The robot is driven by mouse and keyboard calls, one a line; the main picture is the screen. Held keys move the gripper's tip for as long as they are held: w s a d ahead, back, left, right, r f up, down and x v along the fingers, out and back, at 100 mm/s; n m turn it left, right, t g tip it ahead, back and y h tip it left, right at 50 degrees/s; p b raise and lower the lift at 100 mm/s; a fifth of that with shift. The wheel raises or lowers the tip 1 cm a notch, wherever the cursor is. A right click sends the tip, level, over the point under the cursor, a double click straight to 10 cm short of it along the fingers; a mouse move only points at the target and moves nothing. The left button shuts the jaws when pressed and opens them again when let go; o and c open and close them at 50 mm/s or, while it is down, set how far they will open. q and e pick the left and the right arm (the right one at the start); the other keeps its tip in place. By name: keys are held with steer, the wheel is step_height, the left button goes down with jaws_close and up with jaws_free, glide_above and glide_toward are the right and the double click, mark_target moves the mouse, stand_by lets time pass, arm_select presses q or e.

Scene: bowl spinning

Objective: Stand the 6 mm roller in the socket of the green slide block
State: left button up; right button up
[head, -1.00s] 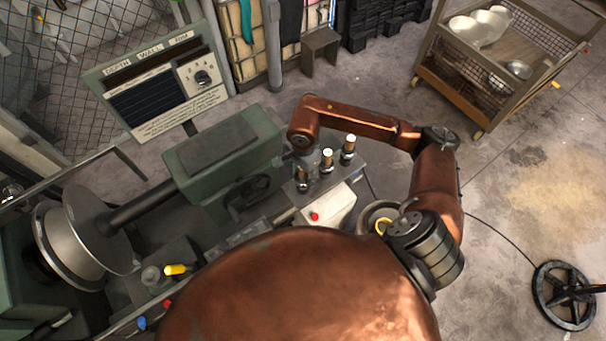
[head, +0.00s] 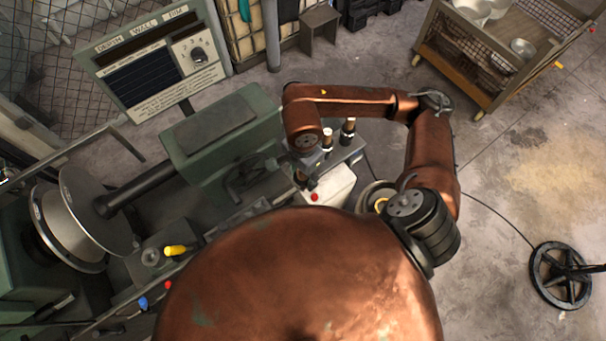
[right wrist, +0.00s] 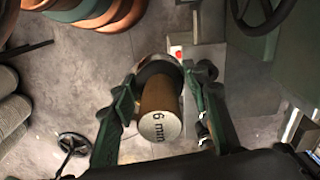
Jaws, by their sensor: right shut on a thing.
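My right gripper (right wrist: 163,86) is shut on the 6 mm roller (right wrist: 160,117), a brown cylinder whose pale end face reads "6 mm" in the right wrist view. Its far end has a dark collar. In the head view my right gripper (head: 310,163) points down at the roller rack, mostly covered by my own arm. Two other brass-topped rollers (head: 327,139) (head: 348,129) stand upright beside it. I cannot single out the green slide block or its socket for certain. My left gripper is not in view.
A white box with a red button (head: 314,197) is in front of the rack. A yellow-handled lever (head: 175,250) sits lower left. A sign panel (head: 150,65) stands behind.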

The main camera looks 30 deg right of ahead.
steer(key=shift+r+p, duration=0.5)
steer(key=shift+r, duration=1.05)
steer(key=shift+w+f, duration=0.1)
steer(key=shift+w, duration=0.05)
